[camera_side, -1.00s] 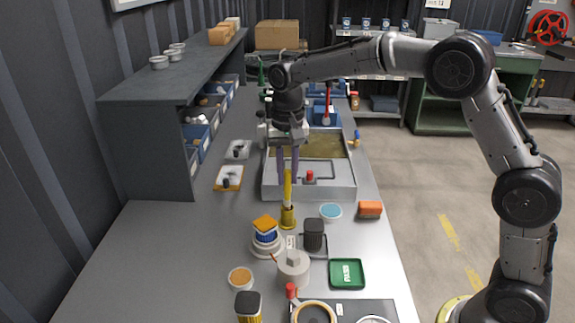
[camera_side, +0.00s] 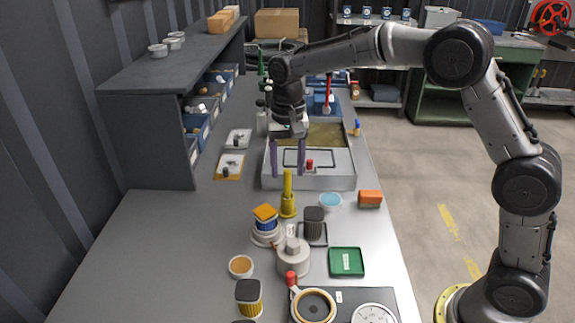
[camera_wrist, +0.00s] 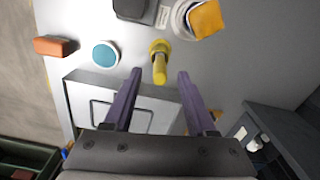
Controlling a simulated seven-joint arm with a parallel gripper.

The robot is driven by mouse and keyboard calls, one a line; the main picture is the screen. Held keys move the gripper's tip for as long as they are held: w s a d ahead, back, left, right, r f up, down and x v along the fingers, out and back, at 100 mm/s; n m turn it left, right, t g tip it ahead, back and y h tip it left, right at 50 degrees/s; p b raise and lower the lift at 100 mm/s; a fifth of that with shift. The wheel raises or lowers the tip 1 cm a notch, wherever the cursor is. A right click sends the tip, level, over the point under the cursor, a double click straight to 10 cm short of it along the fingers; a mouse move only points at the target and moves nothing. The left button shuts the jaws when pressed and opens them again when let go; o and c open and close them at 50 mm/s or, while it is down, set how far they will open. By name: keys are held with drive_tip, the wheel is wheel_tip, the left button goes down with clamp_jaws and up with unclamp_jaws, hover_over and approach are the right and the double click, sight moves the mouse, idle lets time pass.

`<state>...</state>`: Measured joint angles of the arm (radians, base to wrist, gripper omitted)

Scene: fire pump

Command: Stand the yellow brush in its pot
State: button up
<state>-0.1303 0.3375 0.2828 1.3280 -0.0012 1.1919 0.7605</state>
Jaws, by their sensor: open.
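The yellow brush (camera_side: 288,184) stands upright in its yellow pot (camera_side: 287,209) in the middle of the bench. Only its handle shows above the rim; its lower end is hidden inside. My gripper (camera_side: 288,174) is open above the pot, pointing down, its two purple fingers on either side of the handle top with gaps between. In the wrist view the brush handle (camera_wrist: 159,70) rises from the pot (camera_wrist: 160,46) between my open fingers, touching neither.
Near the pot are a blue-topped bowl (camera_side: 330,201), an orange block (camera_side: 370,198), a stack with an orange sponge (camera_side: 265,213) and a dark jar (camera_side: 314,220). A shallow grey tray (camera_side: 320,183) lies behind.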

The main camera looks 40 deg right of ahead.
wheel_tip(320, 180, up, 14)
idle(0.6)
drive_tip(key=shift+f, duration=0.1)
idle(0.4)
drive_tip(key=s+d+r+t, duration=0.2)
drive_tip(key=s+r, duration=0.2)
drive_tip(key=s, duration=0.5)
drive_tip(key=s+d+r+t, duration=0.1)
drive_tip(key=s+d+r, duration=0.25)
drive_tip(key=s, duration=0.55)
drive_tip(key=s+f+n+t, duration=0.2)
drive_tip(key=s+f+n, duration=0.5)
drive_tip(key=s+f, duration=0.5)
wheel_tip(320, 180, down, 3)
drive_tip(key=shift+s+d+r+t, duration=0.1)
drive_tip(key=shift+s+d+t, duration=0.15)
drive_tip(key=shift+d+t, duration=0.05)
